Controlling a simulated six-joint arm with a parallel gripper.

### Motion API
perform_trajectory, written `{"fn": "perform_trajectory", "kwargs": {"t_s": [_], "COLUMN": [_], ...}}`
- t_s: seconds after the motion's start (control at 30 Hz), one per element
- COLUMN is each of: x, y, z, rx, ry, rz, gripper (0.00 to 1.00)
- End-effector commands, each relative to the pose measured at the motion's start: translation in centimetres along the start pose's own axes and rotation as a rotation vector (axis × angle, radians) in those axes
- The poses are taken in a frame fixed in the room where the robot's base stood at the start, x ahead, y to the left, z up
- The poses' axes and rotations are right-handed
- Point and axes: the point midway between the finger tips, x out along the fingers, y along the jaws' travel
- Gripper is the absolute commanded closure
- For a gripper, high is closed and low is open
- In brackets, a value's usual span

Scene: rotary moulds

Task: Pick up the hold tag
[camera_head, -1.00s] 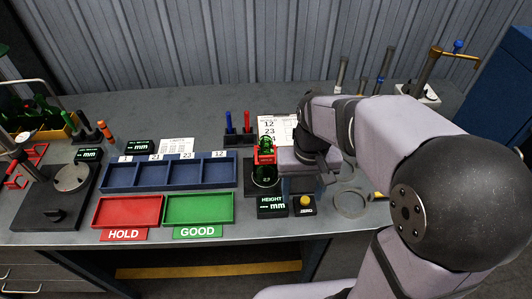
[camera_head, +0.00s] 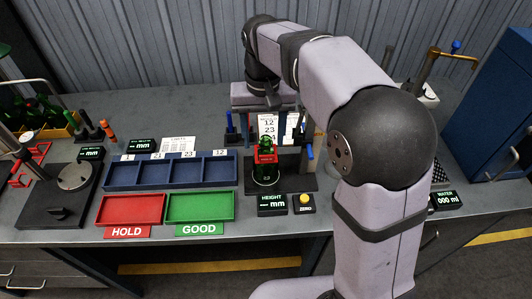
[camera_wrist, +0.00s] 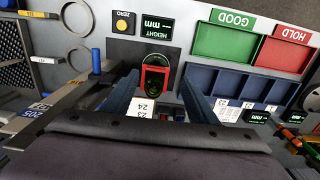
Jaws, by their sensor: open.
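The red hold tag (camera_head: 265,155) hangs on the upper part of a green bottle (camera_head: 265,172). The bottle stands upright on the dark plate of the height gauge. In the wrist view the tag (camera_wrist: 154,67) shows as a red loop around the bottle top, between my fingers and just beyond their tips. My gripper (camera_head: 270,138) is open and empty, with one finger on each side of the bottle and its body behind it. The gripper's blue fingers also show in the wrist view (camera_wrist: 159,82). I cannot tell how far the fingertips are from the tag.
The red HOLD tray (camera_head: 131,209) and green GOOD tray (camera_head: 200,207) lie left of the bottle. A blue four-part tray (camera_head: 170,172) is behind them. The height display (camera_head: 272,203) and yellow zero button (camera_head: 304,200) are in front. Printed cards (camera_head: 268,125) stand behind the bottle.

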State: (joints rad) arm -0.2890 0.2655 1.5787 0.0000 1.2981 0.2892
Motion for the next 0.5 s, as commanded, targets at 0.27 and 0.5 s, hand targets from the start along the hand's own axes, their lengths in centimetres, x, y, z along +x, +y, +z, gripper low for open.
{"fn": "perform_trajectory", "kwargs": {"t_s": [0.27, 0.5], "x": [1.0, 3.3], "y": [0.1, 0.8], "z": [0.0, -0.1], "rx": [0.0, 0.0], "ry": [-0.001, -0.004], "rz": [0.0, 0.001], "gripper": [0.47, 0.47]}}
